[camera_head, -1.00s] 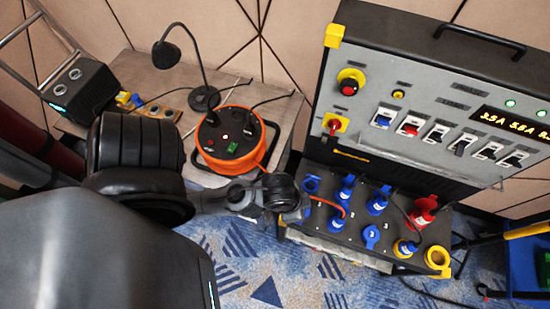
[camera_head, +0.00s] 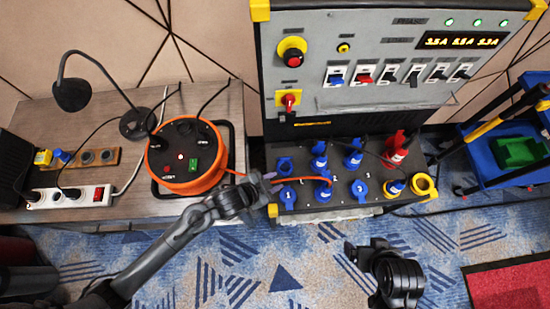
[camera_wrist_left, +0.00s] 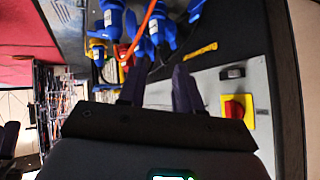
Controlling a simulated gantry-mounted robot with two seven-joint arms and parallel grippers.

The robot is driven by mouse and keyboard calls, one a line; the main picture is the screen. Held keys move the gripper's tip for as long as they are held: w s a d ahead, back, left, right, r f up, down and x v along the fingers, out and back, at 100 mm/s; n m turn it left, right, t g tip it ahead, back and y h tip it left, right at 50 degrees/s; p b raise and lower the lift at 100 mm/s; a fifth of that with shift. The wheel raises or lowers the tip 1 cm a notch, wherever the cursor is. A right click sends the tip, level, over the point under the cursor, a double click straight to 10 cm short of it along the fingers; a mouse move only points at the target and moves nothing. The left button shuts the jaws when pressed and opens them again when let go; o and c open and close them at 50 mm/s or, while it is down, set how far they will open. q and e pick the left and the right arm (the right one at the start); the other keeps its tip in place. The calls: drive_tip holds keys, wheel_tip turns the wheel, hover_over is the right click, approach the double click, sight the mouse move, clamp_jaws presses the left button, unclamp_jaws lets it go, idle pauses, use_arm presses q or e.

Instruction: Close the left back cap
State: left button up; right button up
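The left back cap (camera_head: 285,165) is blue and sits at the back left corner of the black socket panel (camera_head: 390,201). Its lid looks raised, with a ring-like opening showing. My left gripper (camera_head: 266,184) is just left of and in front of it, near the panel's left edge and apart from the cap. In the left wrist view its two fingers (camera_wrist_left: 157,88) are spread with nothing between them. The cap cannot be made out clearly there. My right gripper (camera_head: 356,254) hangs in front of the panel, low over the carpet; its fingers are too dark to judge.
Blue plugs (camera_head: 320,155) and a red plug (camera_head: 397,149) stand on the panel. An orange cable (camera_head: 305,179) runs from the cable reel (camera_head: 186,157) past my left gripper. The upright control box (camera_head: 400,95) rises behind. A blue cart (camera_head: 503,160) stands right.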

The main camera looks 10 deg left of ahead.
use_arm(q)
drive_tip(key=w+a+f+m+g+h+b, duration=0.1)
drive_tip(key=w+a+f+m+h+b, duration=0.2)
drive_tip(key=w+f+m, duration=0.5)
drive_tip(key=w+d+f, duration=0.1)
drive_tip(key=w, duration=0.1)
drive_tip(key=w+d+f+n+b, duration=0.1)
drive_tip(key=w+d+f, duration=0.1)
drive_tip(key=w+d+f+n+y+b, duration=0.1)
drive_tip(key=w+f, duration=0.1)
drive_tip(key=shift+w+d+f, duration=0.1)
drive_tip(key=shift+w+d, duration=0.05)
drive_tip(key=shift+d, duration=0.2)
clamp_jaws()
